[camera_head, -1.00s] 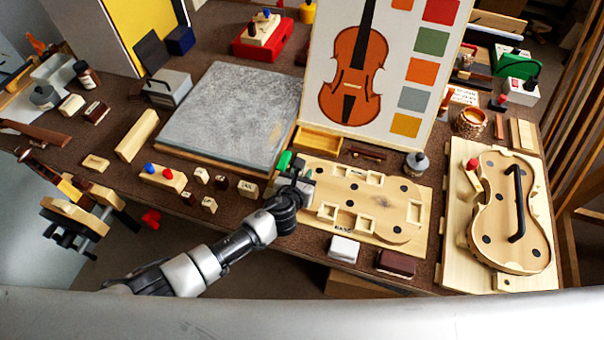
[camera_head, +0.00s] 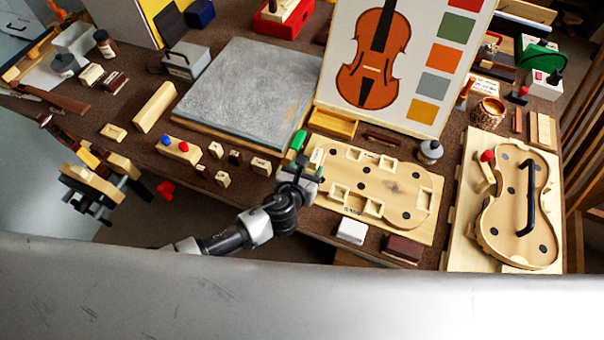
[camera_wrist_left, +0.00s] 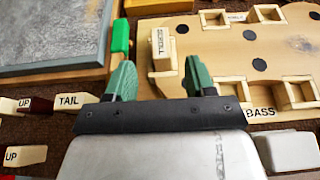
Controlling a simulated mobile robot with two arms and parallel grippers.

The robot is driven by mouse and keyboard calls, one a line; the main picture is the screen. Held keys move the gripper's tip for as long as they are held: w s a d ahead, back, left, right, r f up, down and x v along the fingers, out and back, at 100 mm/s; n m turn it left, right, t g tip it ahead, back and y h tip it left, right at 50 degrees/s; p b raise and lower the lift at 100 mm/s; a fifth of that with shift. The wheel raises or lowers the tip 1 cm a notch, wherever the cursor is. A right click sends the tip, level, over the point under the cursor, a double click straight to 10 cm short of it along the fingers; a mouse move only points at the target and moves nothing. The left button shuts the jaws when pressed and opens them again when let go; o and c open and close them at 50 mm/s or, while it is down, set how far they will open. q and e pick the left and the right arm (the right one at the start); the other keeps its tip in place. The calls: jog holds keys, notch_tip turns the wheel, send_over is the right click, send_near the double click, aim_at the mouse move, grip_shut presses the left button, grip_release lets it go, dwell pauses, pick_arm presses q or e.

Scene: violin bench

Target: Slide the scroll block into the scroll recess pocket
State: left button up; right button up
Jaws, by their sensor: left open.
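The scroll block (camera_wrist_left: 163,50) is a pale wooden piece marked SCROLL. It sits at the left end of the violin-shaped mould board (camera_wrist_left: 225,60), and it also shows in the head view (camera_head: 316,158). I cannot tell whether it is fully seated in its pocket, as the pocket under it is hidden. My left gripper (camera_wrist_left: 160,73) is open, its green fingers on either side of the block's near end, with a gap visible. In the head view the left gripper (camera_head: 304,168) is at the board's left end. My right gripper is not in view.
A green-handled tool (camera_wrist_left: 120,37) stands just left of the block. The grey slab (camera_head: 240,95) lies behind left. Loose blocks, including the TAIL block (camera_wrist_left: 75,101), lie to the left. White (camera_head: 351,231) and brown (camera_head: 402,249) blocks lie in front of the board.

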pick_arm(q)
jog(key=shift+v, duration=2)
